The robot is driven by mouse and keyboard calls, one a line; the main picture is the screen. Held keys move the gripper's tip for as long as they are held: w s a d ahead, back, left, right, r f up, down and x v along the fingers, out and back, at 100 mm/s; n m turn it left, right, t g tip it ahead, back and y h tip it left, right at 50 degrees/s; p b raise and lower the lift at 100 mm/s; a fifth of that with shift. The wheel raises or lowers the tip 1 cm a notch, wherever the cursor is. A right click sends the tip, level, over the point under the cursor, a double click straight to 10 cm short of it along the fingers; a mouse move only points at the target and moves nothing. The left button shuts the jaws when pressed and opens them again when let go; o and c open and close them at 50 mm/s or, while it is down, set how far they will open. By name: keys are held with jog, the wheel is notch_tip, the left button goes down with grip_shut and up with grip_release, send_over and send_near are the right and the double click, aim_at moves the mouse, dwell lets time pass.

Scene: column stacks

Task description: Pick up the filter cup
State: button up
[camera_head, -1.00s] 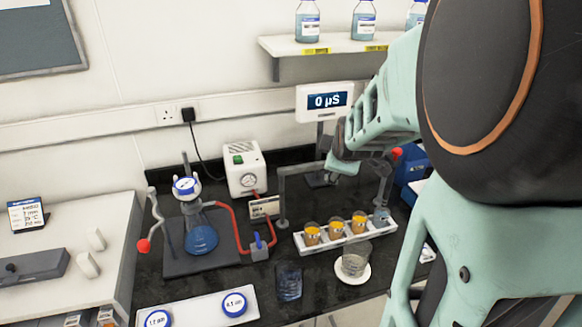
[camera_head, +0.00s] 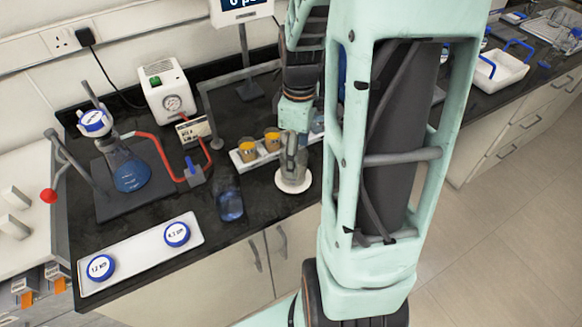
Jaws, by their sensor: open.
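A clear cup (camera_head: 294,179), which I take to be the filter cup, stands on a round white base (camera_head: 281,187) on the black bench. My gripper (camera_head: 290,162) points down at this cup, with its grey fingers overlapping the cup's upper part. The fingers hide much of the cup. I cannot tell whether they touch it or stand around it. The jaws are open.
Amber-filled cups (camera_head: 247,150) stand in a white rack (camera_head: 238,160) just behind, partly hidden by my arm. A blue-tinted beaker (camera_head: 231,204) is at left. A flask (camera_head: 131,175) with red tubing and a white tray (camera_head: 137,258) with two labelled discs lie further left.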

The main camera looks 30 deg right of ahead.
jog(key=shift+w+a+f+p, duration=0.1)
jog(key=shift+a+f, duration=0.05)
jog(key=shift+f, duration=0.85)
jog(key=shift+w+a+f+p, duration=0.1)
jog(key=shift+a+f, duration=0.05)
jog(key=shift+f, duration=0.9)
jog(key=shift+a+f+p, duration=0.1)
jog(key=shift+a+f, duration=0.05)
jog(key=shift+f, duration=0.85)
jog(key=c, duration=1.3)
